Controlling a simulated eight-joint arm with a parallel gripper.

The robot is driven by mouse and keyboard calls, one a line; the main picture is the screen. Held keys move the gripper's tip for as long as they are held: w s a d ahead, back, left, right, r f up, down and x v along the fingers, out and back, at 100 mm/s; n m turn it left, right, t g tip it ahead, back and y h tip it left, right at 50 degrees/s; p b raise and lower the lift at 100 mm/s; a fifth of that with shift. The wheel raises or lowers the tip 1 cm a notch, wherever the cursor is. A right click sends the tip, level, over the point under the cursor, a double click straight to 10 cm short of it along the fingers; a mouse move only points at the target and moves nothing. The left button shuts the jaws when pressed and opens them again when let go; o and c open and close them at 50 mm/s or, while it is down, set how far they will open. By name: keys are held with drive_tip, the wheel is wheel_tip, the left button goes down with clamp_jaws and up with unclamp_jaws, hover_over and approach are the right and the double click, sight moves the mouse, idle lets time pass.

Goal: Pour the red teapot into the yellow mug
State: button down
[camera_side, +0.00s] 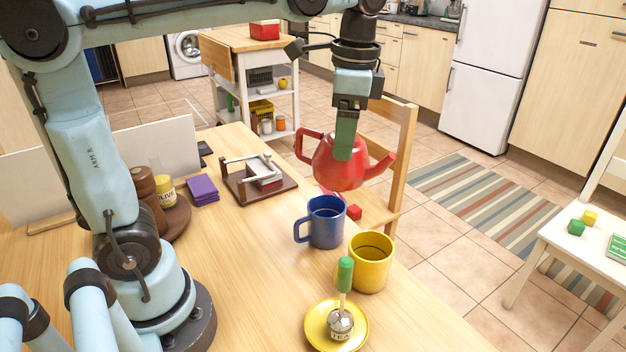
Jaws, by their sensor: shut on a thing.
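The red teapot (328,165) hangs in the air above the table's right edge, with its handle to the left and its spout to the right. It looks about upright. My gripper (344,150) is shut on the teapot from above; the green finger hides part of its body and lid. The yellow mug (371,277) stands upright on the table, below and to the right of the teapot. Its opening faces up and it looks empty inside. The spout is above and behind the mug in this view, apart from it.
A blue mug (326,230) stands beside the yellow mug, below the teapot. A yellow saucer (315,337) holds a green-handled tea infuser (344,275) in front. A wooden chair (404,150) stands behind the teapot.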

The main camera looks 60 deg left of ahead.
drive_tip(key=w+m, duration=0.1)
drive_tip(key=m, duration=0.1)
drive_tip(key=w+m, duration=0.1)
drive_tip(key=m, duration=0.2)
drive_tip(key=shift+w+r, duration=0.1)
drive_tip(key=shift+r, duration=0.1)
drive_tip(key=w+m, duration=0.1)
drive_tip(key=m, duration=0.1)
drive_tip(key=w+m, duration=0.1)
drive_tip(key=m, duration=0.1)
drive_tip(key=shift+m+t, duration=0.4)
drive_tip(key=shift+s+d+f+t+y, duration=0.15)
drive_tip(key=shift+f+t+y, duration=0.15)
drive_tip(key=shift+f+y, duration=0.65)
drive_tip(key=shift+d+f, duration=0.1)
drive_tip(key=shift+f, duration=0.05)
drive_tip(key=shift+d+y, duration=0.15)
drive_tip(key=shift+y, duration=0.3)
drive_tip(key=shift+s+d+f+t+y, duration=0.15)
drive_tip(key=shift+d+f+t+y, duration=0.15)
drive_tip(key=shift+f+y, duration=0.2)
drive_tip(key=shift+s+d+f+t+y, duration=0.15)
drive_tip(key=shift+f+t+y, duration=0.2)
drive_tip(key=shift+f, duration=0.25)
idle(3.9)
